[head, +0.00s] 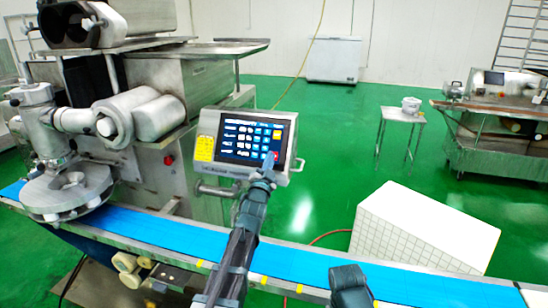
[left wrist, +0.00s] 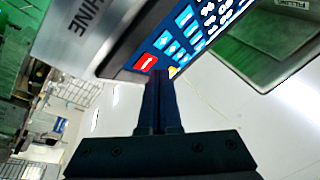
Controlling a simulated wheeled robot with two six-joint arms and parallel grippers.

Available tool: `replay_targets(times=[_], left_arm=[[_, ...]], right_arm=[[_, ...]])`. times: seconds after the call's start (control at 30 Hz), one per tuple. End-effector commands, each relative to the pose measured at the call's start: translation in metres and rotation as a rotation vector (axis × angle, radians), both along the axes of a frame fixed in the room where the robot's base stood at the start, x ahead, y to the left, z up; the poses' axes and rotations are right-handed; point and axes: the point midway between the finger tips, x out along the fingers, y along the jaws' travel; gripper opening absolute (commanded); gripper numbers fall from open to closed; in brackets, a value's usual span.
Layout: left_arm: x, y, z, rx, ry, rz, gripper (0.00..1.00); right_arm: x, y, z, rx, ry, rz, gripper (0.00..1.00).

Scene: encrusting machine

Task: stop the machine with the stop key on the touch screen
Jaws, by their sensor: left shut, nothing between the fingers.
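The touch screen (head: 252,138) is lit blue in a grey metal housing on the machine (head: 160,100). I take the red one as the stop key. My left gripper (head: 267,166) is shut and empty, its tips at the lower right of the screen. In the left wrist view the shut fingers (left wrist: 161,75) end close beside the red key. I cannot tell whether they touch the screen. A dark part of my right arm (head: 350,284) shows at the bottom.
A blue conveyor belt (head: 185,232) runs across below the screen. A white tiled block (head: 425,228) stands to the right of it. A small table (head: 403,115) with a white bucket (head: 411,105) and another machine (head: 500,125) stand farther back on open green floor.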

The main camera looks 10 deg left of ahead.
Motion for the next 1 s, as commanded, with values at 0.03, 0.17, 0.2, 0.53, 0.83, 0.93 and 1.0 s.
replay_targets(times=[0.03,0.17,0.2,0.53,0.83,0.93,1.0], left_arm=[[0.0,0.0,0.0,0.0,0.0,0.0,0.0],[0.0,0.0,0.0,0.0,0.0,0.0,0.0],[0.0,0.0,0.0,0.0,0.0,0.0,0.0],[0.0,0.0,0.0,0.0,0.0,0.0,0.0],[0.0016,-0.0001,-0.0012,0.0,0.0,0.0,0.0],[0.0045,-0.0002,-0.003,0.0,0.0,0.0,0.0],[0.0066,-0.0003,-0.0042,0.0,0.0,0.0,0.0]], right_arm=[[0.0,0.0,0.0,0.0,0.0,0.0,0.5],[0.0,0.0,0.0,0.0,0.0,0.0,0.5],[0.0,0.0,0.0,0.0,0.0,0.0,0.5],[0.0,0.0,0.0,0.0,0.0,0.0,0.5],[0.0,0.0,-0.0011,0.0,0.0,0.0,0.5],[0.0,0.0,-0.003,0.0,0.0,0.0,0.5],[0.0,0.0,-0.0042,0.0,0.0,0.0,0.5]])
